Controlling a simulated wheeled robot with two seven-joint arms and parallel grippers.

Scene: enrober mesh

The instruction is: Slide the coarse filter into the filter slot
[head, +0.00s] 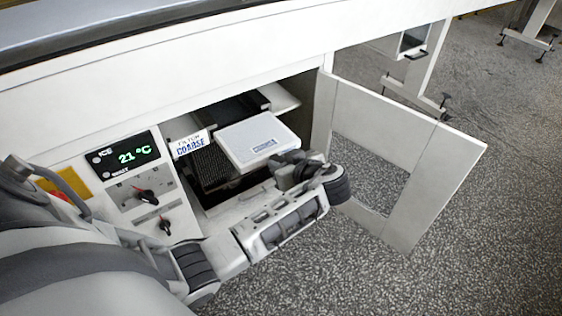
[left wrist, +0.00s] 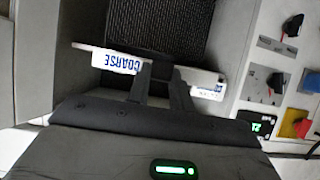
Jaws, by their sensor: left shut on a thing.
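The coarse filter (head: 252,136) is a flat white panel with a small blue-lettered label on its front part. In the left wrist view its pale edge with the COARSE label (left wrist: 118,62) runs across the picture, upside down. My left gripper (head: 287,163) is shut on the front edge of the filter; the fingers also show in the left wrist view (left wrist: 161,80). The filter sits at the mouth of the open cabinet, its back part inside the opening. The filter slot is marked by a FILTER COARSE sign (head: 188,143); its inside is largely hidden. My right gripper is out of view.
A white door (head: 440,170) with a window stands open at the right. A control panel (head: 135,190) with a 21 °C display and knobs is left of the opening. A dark mesh (head: 208,167) shows left of and below the filter. The speckled floor in front is clear.

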